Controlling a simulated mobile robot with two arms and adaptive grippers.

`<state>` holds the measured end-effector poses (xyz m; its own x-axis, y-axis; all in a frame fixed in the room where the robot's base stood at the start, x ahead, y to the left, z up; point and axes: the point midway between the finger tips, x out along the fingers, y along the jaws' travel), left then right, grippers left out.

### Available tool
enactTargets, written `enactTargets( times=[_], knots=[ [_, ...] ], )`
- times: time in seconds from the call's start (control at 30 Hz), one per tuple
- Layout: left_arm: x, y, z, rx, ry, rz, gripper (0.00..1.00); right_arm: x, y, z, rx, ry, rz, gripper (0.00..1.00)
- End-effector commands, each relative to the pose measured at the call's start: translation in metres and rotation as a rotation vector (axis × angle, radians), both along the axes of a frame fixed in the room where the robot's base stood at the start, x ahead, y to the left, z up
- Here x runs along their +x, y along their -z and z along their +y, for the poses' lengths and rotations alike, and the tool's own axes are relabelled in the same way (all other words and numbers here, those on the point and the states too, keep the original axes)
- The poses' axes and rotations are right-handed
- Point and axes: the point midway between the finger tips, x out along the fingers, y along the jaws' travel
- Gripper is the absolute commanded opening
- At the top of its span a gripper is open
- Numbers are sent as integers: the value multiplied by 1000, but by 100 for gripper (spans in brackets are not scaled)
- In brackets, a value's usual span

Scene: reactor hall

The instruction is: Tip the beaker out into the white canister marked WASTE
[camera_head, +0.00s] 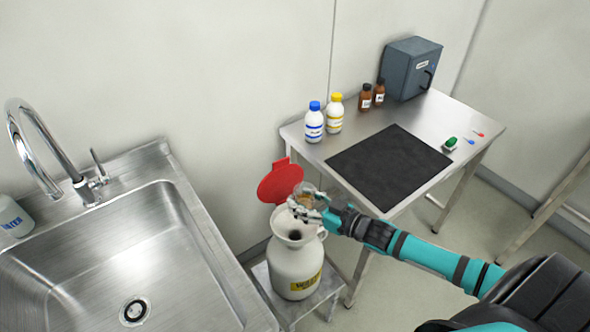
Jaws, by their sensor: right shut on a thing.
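The white canister (292,268) with a yellow label stands on a low metal stand between the sink and the table. Its red lid (279,183) is flipped up, and its funnel-like mouth is open. My right gripper (306,209) is shut on the beaker (305,193), just above the right side of the canister's mouth. My left gripper is not in view.
A steel sink (190,213) with a tall tap (45,140) is at left. The metal table (470,122) holds a black mat (385,165), white bottles with blue (314,125) and yellow (335,115) caps, brown bottles (365,97) and a grey box (408,68).

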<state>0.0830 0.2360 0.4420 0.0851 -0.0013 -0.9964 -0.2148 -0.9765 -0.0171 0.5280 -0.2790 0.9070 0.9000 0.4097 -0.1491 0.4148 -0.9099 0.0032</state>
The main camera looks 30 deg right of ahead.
Motion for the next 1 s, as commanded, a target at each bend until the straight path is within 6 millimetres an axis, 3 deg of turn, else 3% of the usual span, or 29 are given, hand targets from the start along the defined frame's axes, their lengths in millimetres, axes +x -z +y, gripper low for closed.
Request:
enactTargets(
  times=[0.03, 0.2, 0.4, 0.6, 1.0],
  knots=[
    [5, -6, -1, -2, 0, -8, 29, 9, -10, -17, -7, 10, -2, 14],
    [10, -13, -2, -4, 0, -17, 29, 30, -30, -63, -6, 44, -3, 14],
    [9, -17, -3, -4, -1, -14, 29, 44, -49, -99, -3, 77, -3, 14],
    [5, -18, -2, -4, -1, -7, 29, 49, -55, -112, 0, 91, 1, 14],
    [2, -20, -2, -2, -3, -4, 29, 48, -58, -111, -16, 93, -4, 14]
  ],
)
